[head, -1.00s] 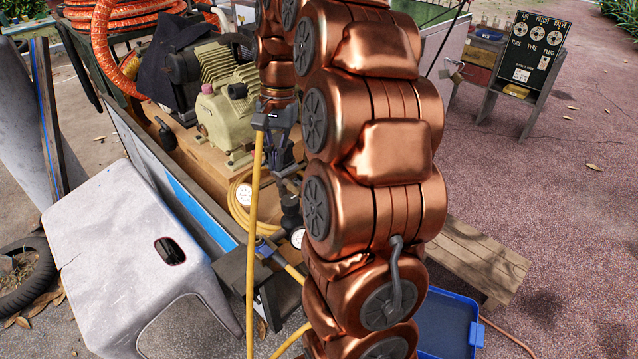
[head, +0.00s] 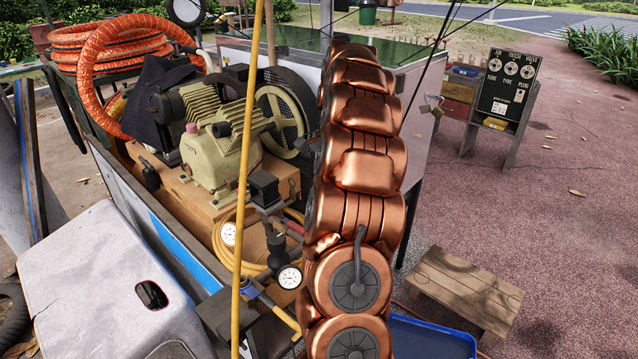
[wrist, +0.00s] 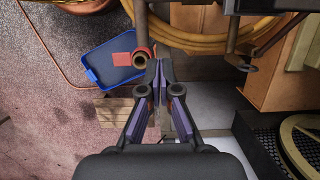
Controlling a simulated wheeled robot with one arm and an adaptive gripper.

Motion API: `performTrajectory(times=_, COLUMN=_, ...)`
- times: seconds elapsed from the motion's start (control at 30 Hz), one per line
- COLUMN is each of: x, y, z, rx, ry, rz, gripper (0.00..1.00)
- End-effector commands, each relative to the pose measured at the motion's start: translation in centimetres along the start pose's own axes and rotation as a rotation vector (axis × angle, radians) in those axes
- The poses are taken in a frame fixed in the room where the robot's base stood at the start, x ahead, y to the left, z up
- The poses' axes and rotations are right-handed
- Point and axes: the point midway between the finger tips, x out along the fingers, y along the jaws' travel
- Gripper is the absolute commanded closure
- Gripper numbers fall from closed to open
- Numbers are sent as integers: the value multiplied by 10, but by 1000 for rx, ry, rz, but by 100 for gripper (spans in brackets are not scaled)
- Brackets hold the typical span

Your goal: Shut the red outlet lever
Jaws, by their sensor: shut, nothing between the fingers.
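In the wrist view my gripper (wrist: 160,68) is shut, its fingertips together with nothing between them. In the head view a small red piece (head: 295,228) shows beside the pipework, partly hidden by my copper arm. My gripper is not visible in the head view. The lever's angle is unclear.
Two pressure gauges (head: 289,277) and a blue-handled valve (head: 250,290) sit near the cart's front. A yellow hose (head: 245,180) crosses the head view. The compressor (head: 222,158) stands behind. A blue tray (wrist: 122,55) lies on the ground. A wooden bench (head: 466,288) stands right.

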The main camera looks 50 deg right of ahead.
Motion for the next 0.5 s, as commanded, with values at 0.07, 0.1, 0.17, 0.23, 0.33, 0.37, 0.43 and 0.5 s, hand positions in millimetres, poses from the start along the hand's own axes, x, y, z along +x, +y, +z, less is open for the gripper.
performTrajectory(times=0.07, x=8, y=0, z=0, rx=0, ry=1, rz=-1, gripper=100)
performTrajectory(times=0.1, x=12, y=0, z=0, rx=0, ry=1, rz=-1, gripper=100)
performTrajectory(times=0.17, x=20, y=0, z=1, rx=-1, ry=-1, rz=1, gripper=100)
performTrajectory(times=0.23, x=28, y=0, z=1, rx=-1, ry=-1, rz=1, gripper=100)
performTrajectory(times=0.33, x=40, y=0, z=1, rx=-1, ry=0, rz=0, gripper=100)
performTrajectory(times=0.37, x=44, y=0, z=1, rx=-2, ry=-1, rz=1, gripper=100)
performTrajectory(times=0.43, x=54, y=0, z=1, rx=-2, ry=0, rz=1, gripper=100)
performTrajectory(times=0.5, x=64, y=0, z=1, rx=-2, ry=-1, rz=2, gripper=100)
